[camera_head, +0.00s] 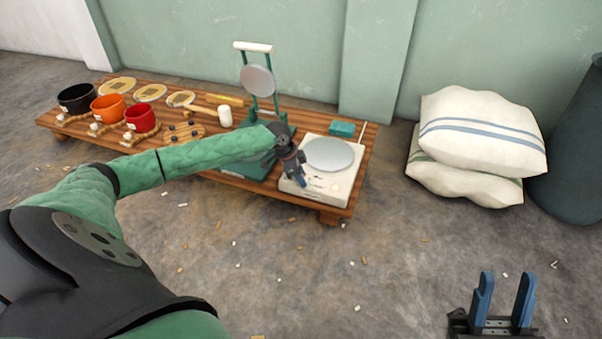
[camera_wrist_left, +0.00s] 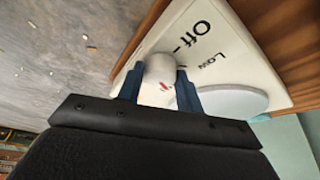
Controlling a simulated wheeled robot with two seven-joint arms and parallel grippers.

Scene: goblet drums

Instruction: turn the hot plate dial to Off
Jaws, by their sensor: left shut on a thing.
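The white hot plate (camera_head: 345,186) with a round grey plate (camera_head: 330,154) on top stands at the right end of the low wooden table. In the left wrist view its front panel (camera_wrist_left: 232,48) carries the printed words "Off" and "Low". The round white dial (camera_wrist_left: 160,68) sits beside "Off" and shows a small red mark. My left gripper (camera_head: 303,186) is shut on the dial, with one blue finger on each side of it. The far side of the dial is hidden. My right gripper (camera_head: 503,300) is open and empty above the floor at bottom right.
A green press (camera_head: 262,165) with an upright frame stands left of the hot plate. A teal block (camera_head: 341,128) lies behind it. Black, orange and red pots (camera_head: 140,118) are at the table's left. White sacks (camera_head: 470,150) lie on the floor to the right.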

